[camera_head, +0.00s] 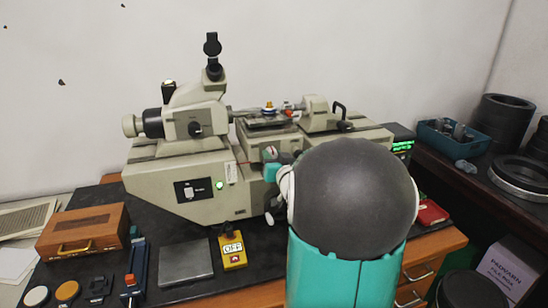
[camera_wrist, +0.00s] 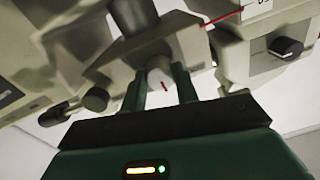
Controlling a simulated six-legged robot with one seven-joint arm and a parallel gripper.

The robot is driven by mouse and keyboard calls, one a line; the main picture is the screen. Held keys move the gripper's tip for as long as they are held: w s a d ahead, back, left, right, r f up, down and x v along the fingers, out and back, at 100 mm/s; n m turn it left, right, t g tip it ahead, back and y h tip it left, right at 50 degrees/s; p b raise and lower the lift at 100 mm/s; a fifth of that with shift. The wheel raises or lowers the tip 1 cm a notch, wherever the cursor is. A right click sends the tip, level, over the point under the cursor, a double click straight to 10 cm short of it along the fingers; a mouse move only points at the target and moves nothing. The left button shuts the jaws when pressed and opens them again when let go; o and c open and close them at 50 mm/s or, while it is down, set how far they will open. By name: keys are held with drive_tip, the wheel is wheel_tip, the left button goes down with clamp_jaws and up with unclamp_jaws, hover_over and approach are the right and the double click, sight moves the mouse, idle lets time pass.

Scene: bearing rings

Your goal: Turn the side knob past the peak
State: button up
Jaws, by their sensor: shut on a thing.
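The side knob (camera_wrist: 160,74) is a pale round knob with a red mark, on the machine's body in the wrist view. My gripper (camera_wrist: 161,82) has one dark green finger on each side of it and is shut on it. In the head view, my gripper (camera_head: 272,168) is a small teal shape against the front of the beige measuring machine (camera_head: 150,175). A round dial with a red mark (camera_head: 269,152) shows just above it. The knob itself cannot be made out there; my arm covers part of the machine's front.
A black knob (camera_wrist: 287,47) and a lever with a round end (camera_wrist: 55,114) stand out on either side in the wrist view. A wooden box (camera_head: 85,232), a grey plate (camera_head: 185,262) and a yellow box marked OFF (camera_head: 232,250) lie on the bench.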

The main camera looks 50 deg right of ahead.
drive_tip(key=shift+n, duration=0.4)
drive_tip(key=n, duration=0.2)
drive_tip(key=shift+a+n, duration=0.1)
drive_tip(key=shift+n, duration=0.3)
drive_tip(key=n, duration=0.9)
drive_tip(key=shift+n, duration=0.3)
drive_tip(key=shift+n+g, duration=0.3)
drive_tip(key=shift+n, duration=2.2)
drive_tip(key=o, duration=1)
